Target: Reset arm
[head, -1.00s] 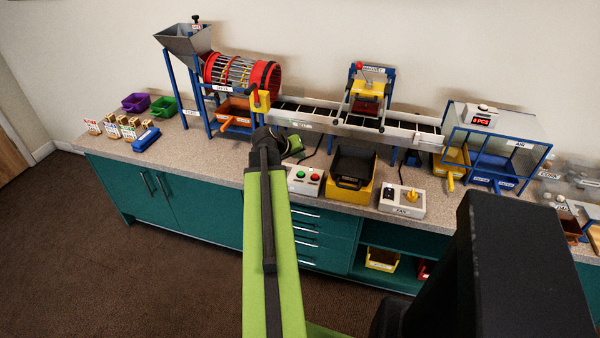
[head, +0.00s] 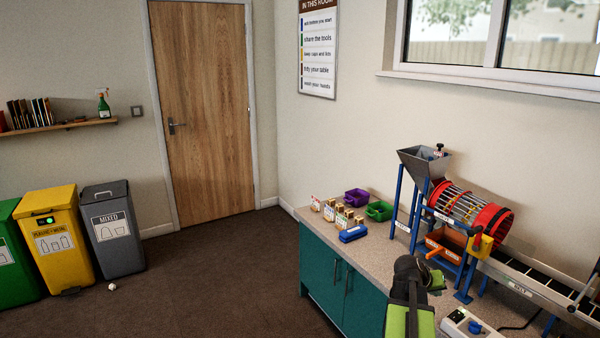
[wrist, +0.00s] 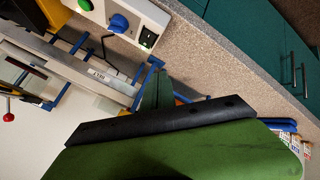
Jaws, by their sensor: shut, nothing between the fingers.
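My gripper (head: 433,280) shows at the end of my green and black arm, over the front edge of the counter, in front of the drum sorter. In the wrist view my gripper (wrist: 157,92) is shut and empty, its narrow green tip pointing to the conveyor side of the counter. Nothing is held. My arm is mostly cut off by the bottom of the head view, and its lower links are hidden.
The drum sorter (head: 468,206) and its hopper (head: 424,160) stand behind my gripper. A control box (head: 466,324) with a blue knob is to its right. Purple (head: 357,196) and green (head: 379,211) trays are at the left. Bins (head: 112,230) and open floor lie further left.

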